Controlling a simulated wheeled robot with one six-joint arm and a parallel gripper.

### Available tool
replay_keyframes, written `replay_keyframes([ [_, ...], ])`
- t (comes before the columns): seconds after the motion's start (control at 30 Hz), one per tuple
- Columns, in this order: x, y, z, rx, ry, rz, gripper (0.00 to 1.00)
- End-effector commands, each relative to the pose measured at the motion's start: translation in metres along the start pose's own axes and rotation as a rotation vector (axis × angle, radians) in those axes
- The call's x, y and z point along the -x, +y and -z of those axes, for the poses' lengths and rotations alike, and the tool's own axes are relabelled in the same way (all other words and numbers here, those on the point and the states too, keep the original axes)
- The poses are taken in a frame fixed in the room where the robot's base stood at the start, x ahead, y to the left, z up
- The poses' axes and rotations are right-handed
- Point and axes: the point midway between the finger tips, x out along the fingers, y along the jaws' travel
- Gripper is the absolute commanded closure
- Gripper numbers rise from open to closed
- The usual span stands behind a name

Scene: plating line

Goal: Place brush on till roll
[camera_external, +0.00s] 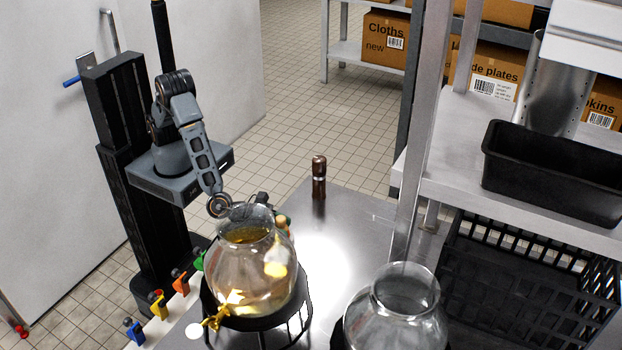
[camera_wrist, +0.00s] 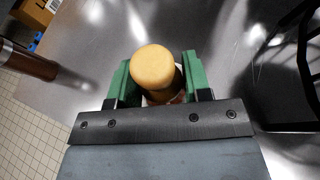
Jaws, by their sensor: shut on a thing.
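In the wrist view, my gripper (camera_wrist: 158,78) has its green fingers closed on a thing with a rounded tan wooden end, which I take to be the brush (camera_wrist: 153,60). Its lower part is hidden between the fingers, and I cannot tell whether it is touching the surface below. In the external view, my gripper (camera_external: 282,224) is mostly hidden behind the glass drink dispenser (camera_external: 245,270), low over the steel table. I cannot make out the till roll for certain in either view.
A dark brown pepper mill (camera_external: 319,178) stands upright on the steel table (camera_external: 340,235); it also shows in the wrist view (camera_wrist: 28,61). A second glass jar (camera_external: 400,315) is at front right. A black stand (camera_wrist: 290,70) lies right of my gripper. Bare steel lies between.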

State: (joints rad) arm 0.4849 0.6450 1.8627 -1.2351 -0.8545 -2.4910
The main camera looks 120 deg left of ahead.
Motion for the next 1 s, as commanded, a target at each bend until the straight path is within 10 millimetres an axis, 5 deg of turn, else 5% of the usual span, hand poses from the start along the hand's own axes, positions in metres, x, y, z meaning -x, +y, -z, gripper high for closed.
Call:
replay_keyframes([
  [0.03,-0.001,0.0,0.002,0.0,0.0,0.0,0.79],
  [0.07,-0.001,0.0,0.002,0.0,0.0,0.0,0.54],
  [0.33,0.0,0.0,0.001,0.0,0.001,0.0,0.3],
  [0.7,0.004,0.0,-0.004,-0.001,0.001,0.001,0.3],
  [1.0,0.06,-0.001,0.0,0.0,-0.001,0.005,0.3],
])
